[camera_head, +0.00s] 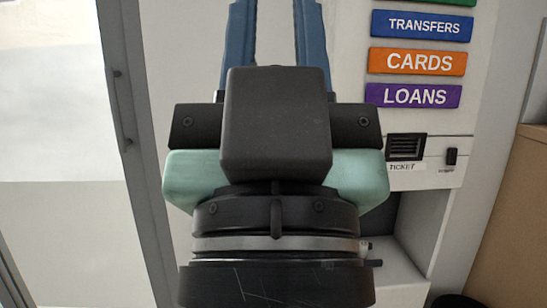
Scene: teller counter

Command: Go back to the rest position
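My gripper (275,35) fills the middle of the head view, pointing up and away from the camera. Its two blue fingers stand well apart, with the pale machine front showing between them. Nothing shows between the visible parts of the fingers. The black and mint-green gripper body covers the centre of the view.
A pale ticket machine stands behind the gripper, with a blue TRANSFERS button (422,26), an orange CARDS button (417,62) and a purple LOANS button (413,96). A ticket slot (405,147) is below. A brown panel (510,230) stands at right, a grey frame (128,130) at left.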

